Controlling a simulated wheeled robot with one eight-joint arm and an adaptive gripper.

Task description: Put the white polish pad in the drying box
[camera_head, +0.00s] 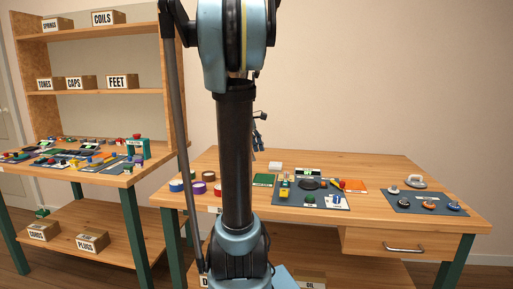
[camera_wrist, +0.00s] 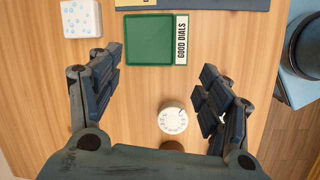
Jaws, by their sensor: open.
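A white square pad with pale blue spots (camera_wrist: 81,18) lies flat on the wooden table at the top left of the wrist view. A small white block at the table's back in the head view (camera_head: 275,165) looks like the same thing. My gripper (camera_wrist: 163,78) is open and empty above the table, with its fingers spread wide. A white dial with marks around its rim (camera_wrist: 173,120) lies below, between the fingers. In the head view my gripper (camera_head: 258,134) is partly hidden behind my column. I cannot make out a box labelled for drying.
A green tray labelled GOOD DIALS (camera_wrist: 150,38) lies beyond the fingertips. A dark mat with phone parts (camera_head: 320,200) and another mat (camera_head: 425,205) lie to the right. Tape rolls (camera_head: 198,188) stand left. The shelf unit (camera_head: 90,92) holds labelled boxes. Bare wood surrounds the white pad.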

